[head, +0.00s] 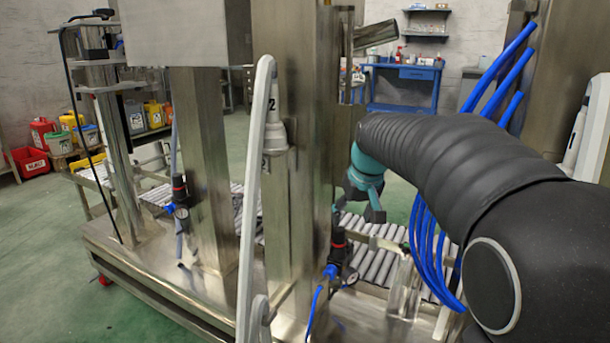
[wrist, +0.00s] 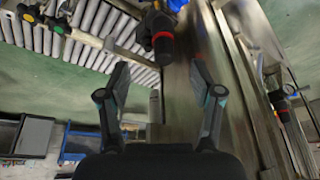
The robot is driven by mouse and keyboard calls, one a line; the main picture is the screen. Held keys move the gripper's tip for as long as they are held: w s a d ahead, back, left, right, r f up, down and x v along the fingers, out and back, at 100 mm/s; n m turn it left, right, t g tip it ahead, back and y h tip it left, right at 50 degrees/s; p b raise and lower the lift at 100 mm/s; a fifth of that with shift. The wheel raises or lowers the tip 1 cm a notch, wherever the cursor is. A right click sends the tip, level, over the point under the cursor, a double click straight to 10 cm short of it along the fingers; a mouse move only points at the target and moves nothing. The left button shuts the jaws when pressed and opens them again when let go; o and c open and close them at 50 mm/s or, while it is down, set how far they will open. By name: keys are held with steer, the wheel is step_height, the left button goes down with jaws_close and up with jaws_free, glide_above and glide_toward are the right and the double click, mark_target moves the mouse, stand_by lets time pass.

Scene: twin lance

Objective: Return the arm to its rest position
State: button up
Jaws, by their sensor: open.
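My arm (head: 430,150), in a black ribbed cover, reaches in from the right of the head view. My gripper (head: 372,205), teal and dark grey, is at its end near the middle, partly hidden behind the steel column (head: 305,150) and the arm. In the wrist view my gripper (wrist: 162,80) shows its two fingers spread apart with nothing between them. A red and black regulator knob (wrist: 162,42) shows beyond the fingertips. I cannot tell how far it is from them.
The steel machine frame (head: 150,278) stands close, with roller conveyors (head: 375,262) and a pale lance (head: 250,200). Blue hoses (head: 425,250) hang beside my arm. A blue workbench (head: 403,88) stands at the back. Green floor (head: 30,240) is clear at the left.

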steer(key=s+a+f+m+t+p, duration=0.1)
steer(key=s+f+p, duration=0.2)
steer(key=s, duration=2.7)
steer(key=shift+f+h, duration=0.15)
steer(key=shift+h, duration=0.25)
